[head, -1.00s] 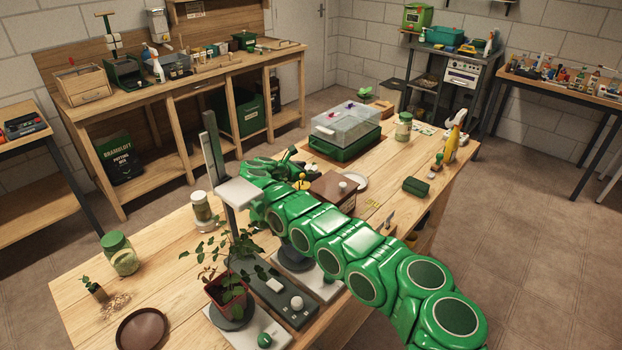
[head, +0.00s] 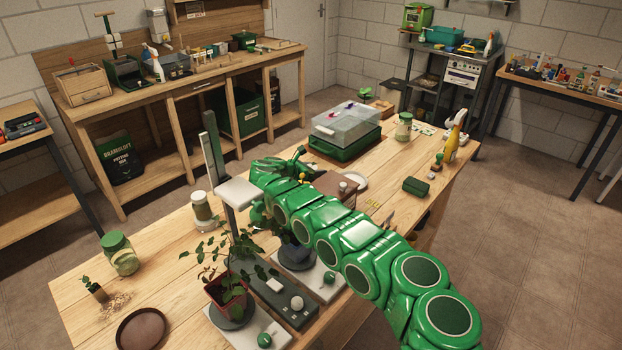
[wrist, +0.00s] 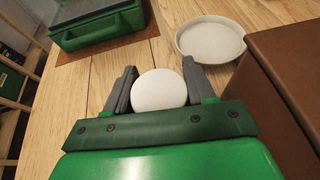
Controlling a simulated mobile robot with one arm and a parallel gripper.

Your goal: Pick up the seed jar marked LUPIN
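In the wrist view my gripper (wrist: 160,72) has its grey fingers spread, one on each side of a round white lid (wrist: 159,90). The lid is very close to both fingers, and I cannot tell if they touch it. The body under this lid and any label are hidden. In the head view my arm covers this spot. No LUPIN marking is readable on any jar.
A brown box (wrist: 285,80) is close on the right of my gripper, with a white saucer (wrist: 210,40) beyond it. A green case (wrist: 100,22) with a clear cover is ahead left. A grey post (head: 213,150) and potted plants stand near my arm. Bare wood lies between them.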

